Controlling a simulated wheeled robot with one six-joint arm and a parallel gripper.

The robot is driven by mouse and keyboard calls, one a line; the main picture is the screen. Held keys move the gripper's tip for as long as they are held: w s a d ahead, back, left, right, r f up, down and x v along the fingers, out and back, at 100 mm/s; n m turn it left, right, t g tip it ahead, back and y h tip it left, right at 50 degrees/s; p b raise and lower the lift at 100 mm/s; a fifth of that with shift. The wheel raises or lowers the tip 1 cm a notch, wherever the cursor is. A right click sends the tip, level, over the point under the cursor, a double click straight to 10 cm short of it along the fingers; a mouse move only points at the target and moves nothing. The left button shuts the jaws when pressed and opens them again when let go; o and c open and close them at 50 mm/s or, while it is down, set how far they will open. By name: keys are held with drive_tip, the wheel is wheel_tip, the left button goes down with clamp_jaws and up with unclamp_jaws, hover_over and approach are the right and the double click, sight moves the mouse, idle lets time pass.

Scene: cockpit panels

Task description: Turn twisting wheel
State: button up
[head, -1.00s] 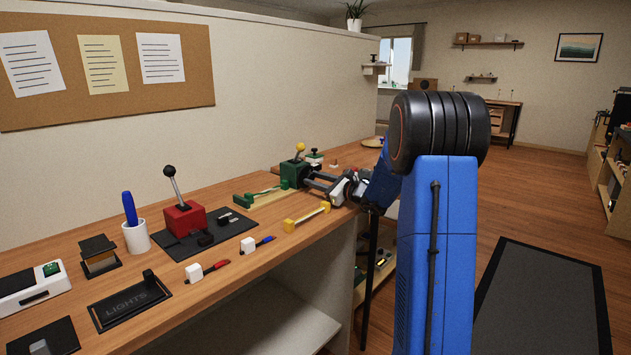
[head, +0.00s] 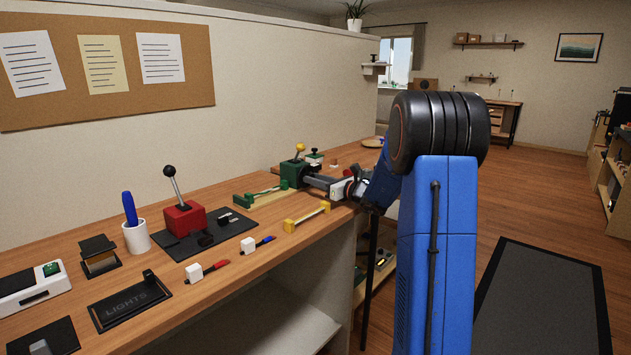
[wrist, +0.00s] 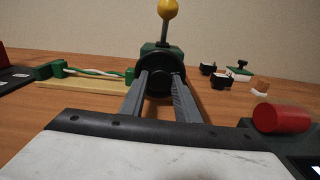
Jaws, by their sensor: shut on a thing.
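The twisting wheel (wrist: 158,82) is a dark round knob on the front of a green box (wrist: 153,52). A lever with a yellow ball (wrist: 168,9) rises from the box. In the wrist view, the two grey fingers of my gripper (wrist: 158,76) reach forward to either side of the wheel and are shut on it. In the head view, my gripper (head: 321,181) meets the front of the green box (head: 291,173) from the right. The wheel is mostly hidden there by the fingers.
A green-and-white twisted handle (wrist: 95,73) lies left of the box. A red cylinder (wrist: 282,117) is close at the right in the wrist view. A yellow handle (head: 307,217) and a red lever box (head: 185,217) stand nearer on the bench.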

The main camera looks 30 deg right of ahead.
drive_tip(key=o, duration=1)
drive_tip(key=shift+o, duration=0.2)
drive_tip(key=shift+s, duration=0.1)
drive_tip(key=v, duration=1.7)
drive_tip(key=shift+s+d, duration=0.1)
